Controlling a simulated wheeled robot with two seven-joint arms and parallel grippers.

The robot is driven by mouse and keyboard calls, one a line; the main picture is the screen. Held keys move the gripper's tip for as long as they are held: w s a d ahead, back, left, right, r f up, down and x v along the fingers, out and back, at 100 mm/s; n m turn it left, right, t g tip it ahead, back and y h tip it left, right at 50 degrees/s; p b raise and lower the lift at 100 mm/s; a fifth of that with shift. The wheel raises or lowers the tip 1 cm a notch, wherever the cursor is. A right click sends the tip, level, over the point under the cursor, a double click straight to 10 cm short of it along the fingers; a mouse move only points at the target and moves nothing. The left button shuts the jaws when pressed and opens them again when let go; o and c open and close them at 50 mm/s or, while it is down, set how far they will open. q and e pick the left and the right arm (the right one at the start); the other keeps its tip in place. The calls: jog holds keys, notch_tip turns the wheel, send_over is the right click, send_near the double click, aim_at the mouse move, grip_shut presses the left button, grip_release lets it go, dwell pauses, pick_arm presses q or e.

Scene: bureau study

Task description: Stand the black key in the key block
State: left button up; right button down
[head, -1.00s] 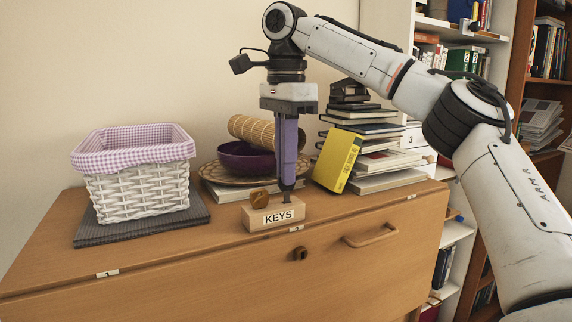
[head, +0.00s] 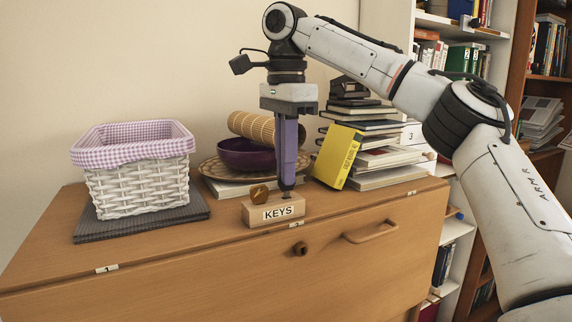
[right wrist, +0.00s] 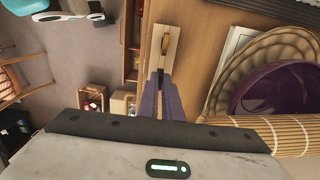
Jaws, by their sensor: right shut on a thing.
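The key block (head: 262,213) is a pale wooden block labelled KEYS near the front edge of the cabinet top. A brass-coloured key (head: 259,194) stands in its left part; it also shows in the right wrist view (right wrist: 165,41). My right gripper (head: 286,186) points straight down over the block's right part, its purple fingers shut on the black key. Only a short dark part of the black key (head: 286,193) shows below the fingertips, upright, at the block's top. Whether it is inside a slot, I cannot tell. My left gripper is not in view.
A white wicker basket (head: 138,187) stands on a grey mat at the left. Behind the block are a purple bowl (head: 243,155) on a woven plate and a bamboo roll. A yellow book (head: 337,157) leans on stacked books at the right. The cabinet top left of the block is clear.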

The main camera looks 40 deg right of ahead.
jog(key=shift+f, duration=0.5)
dwell(0.4)
jog(key=c, duration=2)
grip_release()
jog(key=shift+o, duration=0.7)
jog(key=o, duration=0.5)
jog(key=shift+c, duration=0.2)
jog(key=shift+r+p, duration=0.45)
jog(key=shift+r, duration=3.55)
